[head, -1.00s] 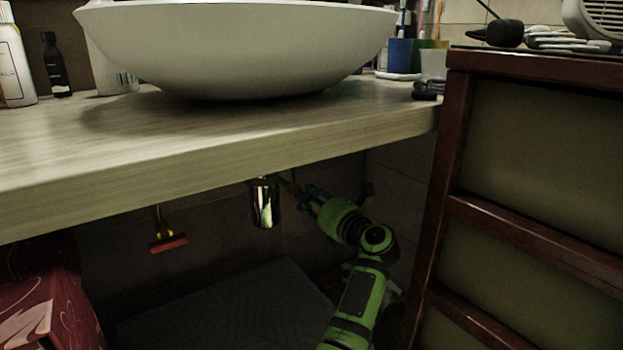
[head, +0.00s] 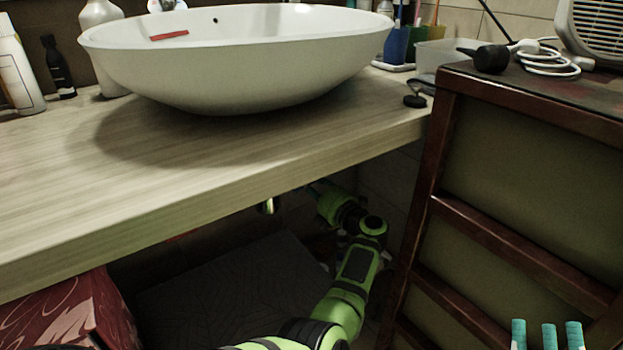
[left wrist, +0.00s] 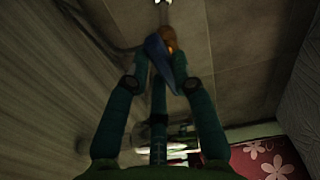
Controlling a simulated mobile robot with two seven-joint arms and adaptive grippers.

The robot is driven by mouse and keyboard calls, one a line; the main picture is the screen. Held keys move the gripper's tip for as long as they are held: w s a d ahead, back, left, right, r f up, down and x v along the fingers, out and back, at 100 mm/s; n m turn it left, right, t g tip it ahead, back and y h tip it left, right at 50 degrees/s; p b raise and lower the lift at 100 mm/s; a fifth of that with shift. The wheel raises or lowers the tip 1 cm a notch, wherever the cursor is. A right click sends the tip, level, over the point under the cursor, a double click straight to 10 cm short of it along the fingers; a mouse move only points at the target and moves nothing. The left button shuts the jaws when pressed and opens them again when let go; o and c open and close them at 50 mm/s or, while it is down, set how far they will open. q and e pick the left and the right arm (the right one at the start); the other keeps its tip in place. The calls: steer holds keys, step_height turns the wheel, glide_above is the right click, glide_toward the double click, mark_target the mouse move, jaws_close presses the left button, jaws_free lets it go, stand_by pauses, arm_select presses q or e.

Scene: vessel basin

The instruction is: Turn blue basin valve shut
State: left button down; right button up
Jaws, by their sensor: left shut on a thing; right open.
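The blue valve handle (left wrist: 159,54) shows in the left wrist view, on a copper-coloured valve body (left wrist: 168,37). My left gripper (left wrist: 162,82) is shut on this handle, with its teal fingers on both sides of it. In the head view my left arm reaches under the counter, where the counter edge hides the handle and most of the fingers. My right gripper (head: 547,334) shows at the bottom right, open and empty, in front of the wooden cabinet and far from the valve.
The wooden counter (head: 200,200) carries the white basin (head: 240,75) and several bottles. A chrome drain part (head: 268,206) hangs below it. The dark wooden cabinet (head: 520,190) closes off the right side. A red patterned box (head: 70,315) stands at the lower left.

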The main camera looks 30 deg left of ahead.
arm_select(q)
steer(key=shift+m+p, duration=0.45)
steer(key=shift+m, duration=0.45)
arm_select(e)
steer(key=w+d+f+m+g+h, duration=0.1)
steer(key=w+f+g+h, duration=0.2)
steer(key=f, duration=0.4)
steer(key=shift+d+g, duration=0.2)
steer(key=shift+g, duration=0.1)
arm_select(q)
steer(key=c, duration=1)
jaws_free()
steer(key=shift+f, duration=0.1)
steer(key=shift+c, duration=0.2)
step_height(320, 180, up, 10)
